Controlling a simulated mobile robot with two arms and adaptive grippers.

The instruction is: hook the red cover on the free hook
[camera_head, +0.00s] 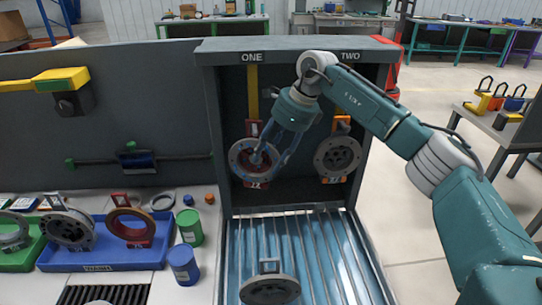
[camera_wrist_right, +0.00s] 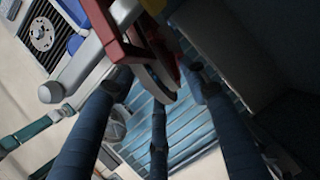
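The cover in bay ONE (camera_head: 238,158) is a grey ring with a red handle (camera_head: 251,128) and a red tag below. It hangs upright at the yellow strip. My right gripper (camera_head: 270,160) is in front of its right side, with its fingers spread apart. In the right wrist view the fingers (camera_wrist_right: 158,110) are apart, around or beside the red handle (camera_wrist_right: 128,48). A grey rod with a ball end (camera_wrist_right: 70,75) passes close to that handle. I cannot tell whether the fingers touch the cover. My left gripper is not in view.
Bay TWO holds a grey cover (camera_head: 338,157) with an orange handle. A blue tray (camera_head: 105,260) holds a grey cover and a brown ring with a red handle. Another grey cover (camera_head: 270,290) lies on the roller ramp (camera_head: 320,245). Green (camera_head: 189,228) and blue (camera_head: 184,265) cans stand left of it.

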